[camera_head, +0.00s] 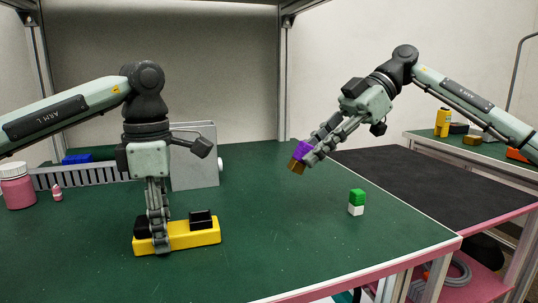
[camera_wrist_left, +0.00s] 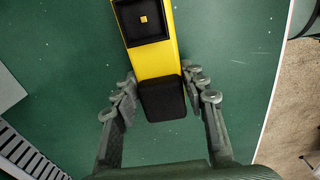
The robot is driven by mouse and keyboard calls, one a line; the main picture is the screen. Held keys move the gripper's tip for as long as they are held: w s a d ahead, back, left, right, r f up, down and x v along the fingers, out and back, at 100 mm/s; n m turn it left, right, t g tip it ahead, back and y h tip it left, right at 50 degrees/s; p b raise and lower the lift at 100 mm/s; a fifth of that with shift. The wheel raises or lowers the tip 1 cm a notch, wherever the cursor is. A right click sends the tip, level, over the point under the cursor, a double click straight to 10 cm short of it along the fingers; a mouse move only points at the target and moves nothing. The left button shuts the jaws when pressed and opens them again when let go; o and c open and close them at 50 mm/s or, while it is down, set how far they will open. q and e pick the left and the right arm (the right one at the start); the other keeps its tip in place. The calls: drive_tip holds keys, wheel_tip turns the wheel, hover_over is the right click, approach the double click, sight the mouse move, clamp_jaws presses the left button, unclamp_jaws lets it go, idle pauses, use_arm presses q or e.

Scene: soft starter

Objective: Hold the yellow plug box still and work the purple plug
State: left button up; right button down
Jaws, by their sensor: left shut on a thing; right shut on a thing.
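The yellow plug box (camera_head: 190,238) lies on the green table at the front left; it also shows in the left wrist view (camera_wrist_left: 155,62). It carries a black block (camera_wrist_left: 162,98) at one end and a black square socket (camera_head: 201,219) at the other. A small yellow square shows inside the socket in the wrist view. My left gripper (camera_head: 159,243) points down, its fingers on both sides of the box near the black block. My right gripper (camera_head: 310,156) is shut on the purple plug (camera_head: 303,148), which has a brown-gold end and is held tilted in the air, apart from the box.
A green-and-white block (camera_head: 356,202) stands on the right of the table. A grey slotted rack (camera_head: 90,175), a grey panel (camera_head: 195,160), a pink jar (camera_head: 18,188) and a small pink bottle (camera_head: 57,193) stand left and behind. The table middle is clear.

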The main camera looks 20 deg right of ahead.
drive_tip(key=d+r+h, duration=0.2)
drive_tip(key=d+h, duration=0.3)
drive_tip(key=d, duration=0.2)
drive_tip(key=shift+d+h, duration=0.2)
drive_tip(key=shift+h, duration=0.2)
use_arm(q)
drive_tip(key=o, duration=1.4)
drive_tip(key=shift+r, duration=0.1)
wheel_tip(320, 180, up, 12)
drive_tip(key=shift+s, duration=0.1)
use_arm(e)
drive_tip(key=shift+s, duration=0.15)
